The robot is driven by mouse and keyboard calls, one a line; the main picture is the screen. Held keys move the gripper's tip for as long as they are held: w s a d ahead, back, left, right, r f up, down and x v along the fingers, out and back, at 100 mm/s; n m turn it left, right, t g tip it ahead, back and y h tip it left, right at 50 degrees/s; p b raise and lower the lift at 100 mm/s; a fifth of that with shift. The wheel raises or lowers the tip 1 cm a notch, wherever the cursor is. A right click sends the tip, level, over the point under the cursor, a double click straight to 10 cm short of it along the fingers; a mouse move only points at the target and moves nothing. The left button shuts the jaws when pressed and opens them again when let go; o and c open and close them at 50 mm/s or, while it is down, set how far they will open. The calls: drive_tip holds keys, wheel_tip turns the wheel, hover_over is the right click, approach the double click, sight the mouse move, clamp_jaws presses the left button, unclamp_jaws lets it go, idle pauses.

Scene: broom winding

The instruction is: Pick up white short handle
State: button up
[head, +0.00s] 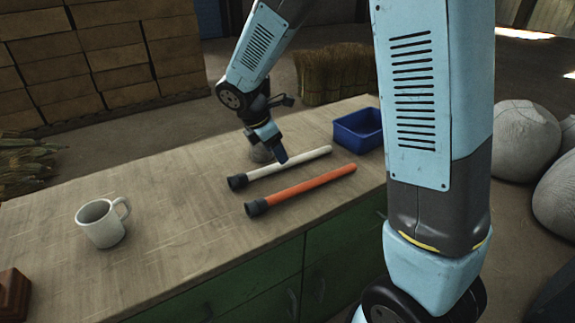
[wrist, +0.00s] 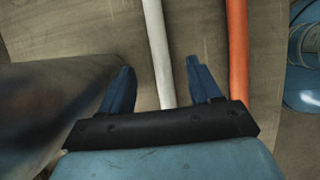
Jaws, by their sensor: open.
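The white short handle (head: 290,164), with a black end cap at its left, lies on the wooden workbench behind an orange handle (head: 305,188). My gripper (head: 270,157) is open above the bench, close to the middle of the white handle. In the wrist view, the white handle (wrist: 158,50) runs between the two open blue fingers of my gripper (wrist: 158,80). The orange handle (wrist: 237,50) lies outside the right finger. I cannot tell exactly how high the fingertips are above the white handle.
The workbench (head: 180,235) carries a white mug (head: 103,223) at the left and a blue bin (head: 358,130) at the back right. A brown block (head: 13,295) sits at the near left. The bench between mug and handles is clear.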

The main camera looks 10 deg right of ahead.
sight(285, 165)
drive_tip(key=shift+x, duration=2.85)
clamp_jaws()
